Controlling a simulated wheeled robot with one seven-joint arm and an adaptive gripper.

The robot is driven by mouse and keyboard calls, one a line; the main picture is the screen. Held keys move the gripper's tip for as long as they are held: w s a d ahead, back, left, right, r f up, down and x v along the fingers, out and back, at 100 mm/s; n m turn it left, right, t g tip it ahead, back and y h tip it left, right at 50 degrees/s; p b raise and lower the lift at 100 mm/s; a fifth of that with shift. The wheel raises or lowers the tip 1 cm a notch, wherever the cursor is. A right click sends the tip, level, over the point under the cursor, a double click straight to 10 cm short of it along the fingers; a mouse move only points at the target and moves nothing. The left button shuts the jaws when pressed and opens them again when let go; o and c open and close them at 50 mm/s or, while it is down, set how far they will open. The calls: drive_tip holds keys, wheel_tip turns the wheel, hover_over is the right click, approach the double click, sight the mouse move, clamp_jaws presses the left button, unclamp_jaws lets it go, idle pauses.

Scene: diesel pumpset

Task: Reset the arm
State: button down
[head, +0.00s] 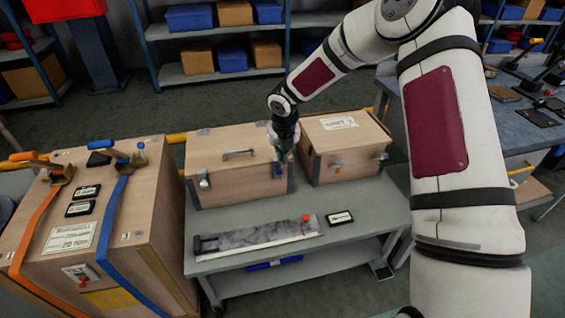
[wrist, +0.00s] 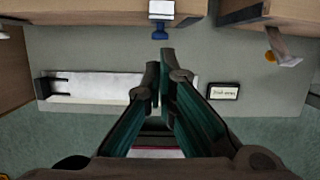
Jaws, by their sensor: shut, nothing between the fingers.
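My arm (head: 440,120) reaches forward from the right over a grey table in the head view. My gripper (head: 284,152) is at the front right of a wooden box with a top handle, near its right edge. In the wrist view my gripper (wrist: 159,80) points at the table, its two dark green fingers close together with nothing between them. The fingertips lie just below a blue latch (wrist: 160,30) in that picture. I cannot tell whether they touch anything.
The middle wooden box (head: 232,178) and a smaller wooden box (head: 345,150) stand on the grey table (head: 345,255). A long metal tray (head: 255,238) and a black label plate (head: 340,217) lie in front. A large strapped crate (head: 90,215) stands left. Shelves line the back.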

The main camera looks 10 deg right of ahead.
drive_tip(key=shift+r, duration=0.15)
idle(0.3)
drive_tip(key=s+d+r+m+h+p, duration=0.2)
drive_tip(key=s+d+r+m, duration=0.1)
drive_tip(key=s+r+m, duration=0.9)
drive_tip(key=s+d+r+m+h+p, duration=0.15)
drive_tip(key=s+r+m, duration=0.6)
drive_tip(key=r, duration=0.85)
drive_tip(key=s+r+m+y+p, duration=0.2)
drive_tip(key=s+m, duration=0.6)
drive_tip(key=s, duration=0.5)
drive_tip(key=s+a+r+m+t+y+p, duration=0.1)
drive_tip(key=s+r+m+p, duration=0.1)
drive_tip(key=s+r+m, duration=0.3)
drive_tip(key=s+m, duration=0.4)
drive_tip(key=s, duration=0.3)
drive_tip(key=shift+s+a+y, duration=0.3)
drive_tip(key=shift+s+y, duration=0.05)
drive_tip(key=shift+s, duration=0.05)
